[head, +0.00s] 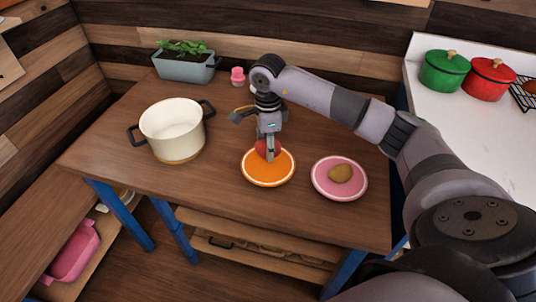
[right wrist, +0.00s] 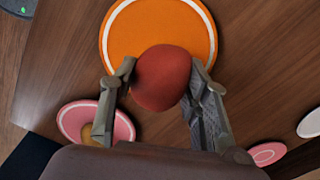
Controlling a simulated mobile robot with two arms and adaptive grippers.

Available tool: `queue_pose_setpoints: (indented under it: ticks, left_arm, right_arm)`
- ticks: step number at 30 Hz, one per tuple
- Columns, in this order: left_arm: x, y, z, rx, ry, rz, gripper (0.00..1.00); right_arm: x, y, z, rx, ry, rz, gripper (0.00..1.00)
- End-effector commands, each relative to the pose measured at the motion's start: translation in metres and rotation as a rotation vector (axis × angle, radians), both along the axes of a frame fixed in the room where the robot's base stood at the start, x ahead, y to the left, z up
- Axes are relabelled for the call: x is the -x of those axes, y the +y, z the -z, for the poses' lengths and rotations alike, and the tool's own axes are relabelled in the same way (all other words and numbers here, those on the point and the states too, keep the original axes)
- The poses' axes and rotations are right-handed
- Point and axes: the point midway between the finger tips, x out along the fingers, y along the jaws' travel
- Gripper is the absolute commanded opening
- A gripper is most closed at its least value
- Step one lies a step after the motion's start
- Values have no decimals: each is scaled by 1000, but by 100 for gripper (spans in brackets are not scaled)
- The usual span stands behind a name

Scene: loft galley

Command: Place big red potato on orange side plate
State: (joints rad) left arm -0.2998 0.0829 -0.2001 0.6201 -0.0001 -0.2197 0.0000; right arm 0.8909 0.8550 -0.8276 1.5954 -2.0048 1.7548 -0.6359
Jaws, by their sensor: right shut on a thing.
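The big red potato (right wrist: 162,78) is between the fingers of my right gripper (head: 268,150), which is shut on it. In the head view the potato (head: 262,148) shows partly behind the fingers. The orange side plate (head: 268,179) has a white ring near its rim and lies on the wooden table. The potato is over the plate's far half in the head view; I cannot tell whether it touches the plate. The plate also shows behind the potato in the right wrist view (right wrist: 122,40). My left gripper is not in view.
A pink plate (head: 325,191) with a brown potato (head: 340,173) on it lies to the right. A cream pot (head: 172,132) stands to the left. The front left of the tabletop is clear.

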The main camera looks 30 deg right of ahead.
Motion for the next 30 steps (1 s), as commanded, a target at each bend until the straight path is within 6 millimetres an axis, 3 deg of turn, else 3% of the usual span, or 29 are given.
queue_pose_setpoints:
  ticks: [9,20,21,30]
  left_arm:
    - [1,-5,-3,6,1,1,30]
    - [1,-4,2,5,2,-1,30]
    - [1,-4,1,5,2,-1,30]
    - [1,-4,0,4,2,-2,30]
  right_arm:
    - [1,0,40,0,3,0,12]
    - [0,0,45,1,1,0,12]
    - [0,0,45,1,1,0,44]
    - [0,0,44,1,1,0,63]
